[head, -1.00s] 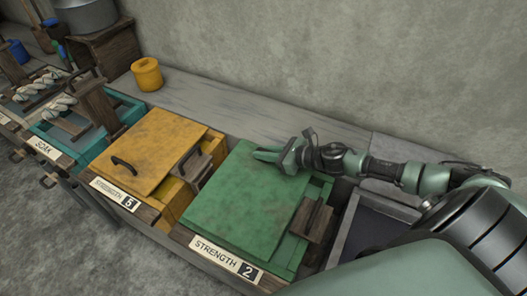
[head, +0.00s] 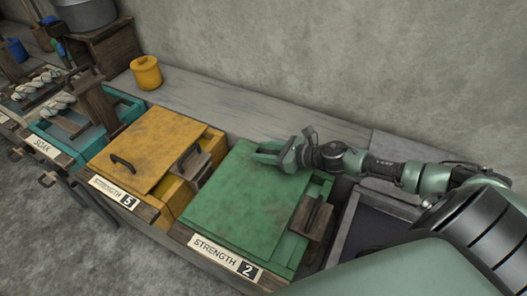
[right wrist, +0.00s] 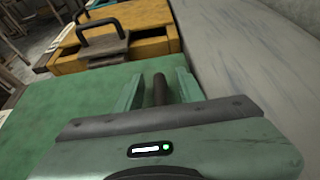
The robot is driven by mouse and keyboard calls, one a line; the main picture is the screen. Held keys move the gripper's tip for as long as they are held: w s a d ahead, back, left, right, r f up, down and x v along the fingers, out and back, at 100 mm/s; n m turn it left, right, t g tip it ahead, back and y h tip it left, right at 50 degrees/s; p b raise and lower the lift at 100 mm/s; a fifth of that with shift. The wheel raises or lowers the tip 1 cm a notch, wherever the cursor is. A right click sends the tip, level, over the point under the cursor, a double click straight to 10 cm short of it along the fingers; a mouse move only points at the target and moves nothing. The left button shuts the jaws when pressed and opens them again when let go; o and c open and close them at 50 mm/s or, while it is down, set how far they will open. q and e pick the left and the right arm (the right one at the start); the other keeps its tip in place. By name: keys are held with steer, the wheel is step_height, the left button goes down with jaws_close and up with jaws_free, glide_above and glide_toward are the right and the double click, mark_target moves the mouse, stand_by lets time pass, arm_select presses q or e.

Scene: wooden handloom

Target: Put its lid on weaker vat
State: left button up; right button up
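The green vat labelled "STRENGTH 2" (head: 290,268) stands right of the yellow vat labelled "STRENGTH 5" (head: 178,200). A flat green lid (head: 240,205) lies over most of the green vat; a strip at the vat's right side shows beyond it. My right gripper (head: 263,152) is at the lid's far edge. In the right wrist view its fingers (right wrist: 160,92) stand on either side of a dark bar (right wrist: 159,88), probably the lid's handle, with visible gaps beside it. My left gripper is not in view.
A yellow lid (head: 152,150) with a dark handle covers most of the yellow vat. A wooden block (head: 312,217) sits at the green vat's right side. A grey-rimmed dark tray (head: 372,220) is further right. A yellow pot (head: 146,73) stands on the ledge behind.

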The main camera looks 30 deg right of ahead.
steer(key=shift+s+f, duration=0.1)
steer(key=shift+d, duration=0.1)
steer(key=shift+s+d, duration=0.1)
steer(key=shift+s, duration=0.2)
steer(key=b+v, duration=0.1)
steer(key=v, duration=0.4)
steer(key=shift+s+r, duration=0.15)
steer(key=shift+r, duration=0.05)
steer(key=shift+v, duration=0.9)
steer(key=shift+r, duration=0.15)
